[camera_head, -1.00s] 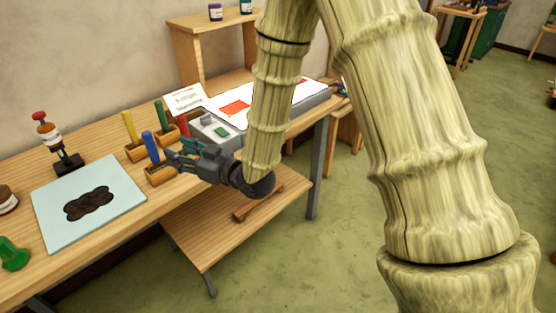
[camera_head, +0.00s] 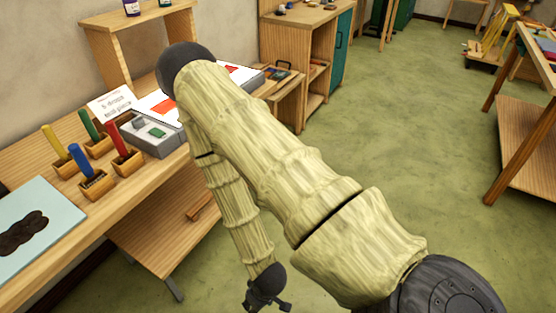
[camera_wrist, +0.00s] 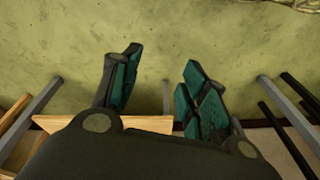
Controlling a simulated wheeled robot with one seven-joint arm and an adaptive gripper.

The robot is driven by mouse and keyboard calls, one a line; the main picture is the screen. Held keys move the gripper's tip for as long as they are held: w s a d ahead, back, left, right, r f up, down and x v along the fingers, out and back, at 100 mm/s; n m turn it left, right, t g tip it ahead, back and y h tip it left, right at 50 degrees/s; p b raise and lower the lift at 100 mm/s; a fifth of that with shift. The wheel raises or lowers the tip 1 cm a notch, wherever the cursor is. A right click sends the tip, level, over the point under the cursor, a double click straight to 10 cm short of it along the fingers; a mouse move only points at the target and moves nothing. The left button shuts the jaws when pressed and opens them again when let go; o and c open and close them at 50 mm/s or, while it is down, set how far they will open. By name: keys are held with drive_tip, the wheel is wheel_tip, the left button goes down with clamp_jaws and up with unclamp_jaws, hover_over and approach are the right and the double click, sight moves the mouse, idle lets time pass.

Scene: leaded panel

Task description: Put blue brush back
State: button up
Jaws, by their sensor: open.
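The blue brush (camera_head: 80,160) stands upright in its own small wooden holder (camera_head: 97,185) at the front of the workbench. A yellow brush (camera_head: 53,140), a green brush (camera_head: 88,124) and a red brush (camera_head: 115,138) stand in similar wooden holders around it. My gripper shows in the wrist view (camera_wrist: 158,88) with its two teal-padded fingers apart and nothing between them. In the head view only its dark wrist end (camera_head: 266,288) shows, low in front of the bench and well away from the brushes; the fingers are not clear there.
A pale blue sheet (camera_head: 62,205) with a dark blob lies left of the brushes. A grey box (camera_head: 160,145) and a small sign (camera_head: 112,103) are right of and behind them. A lower shelf (camera_head: 165,225) sits under the bench. Green floor (camera_head: 400,150) is open to the right.

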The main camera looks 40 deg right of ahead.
drive_tip(key=s+d+f+g, duration=0.1)
drive_tip(key=s+g, duration=0.1)
drive_tip(key=s, duration=0.5)
drive_tip(key=shift+d+f+m+h, duration=0.3)
drive_tip(key=shift+f+h, duration=0.05)
drive_tip(key=shift+h, duration=0.05)
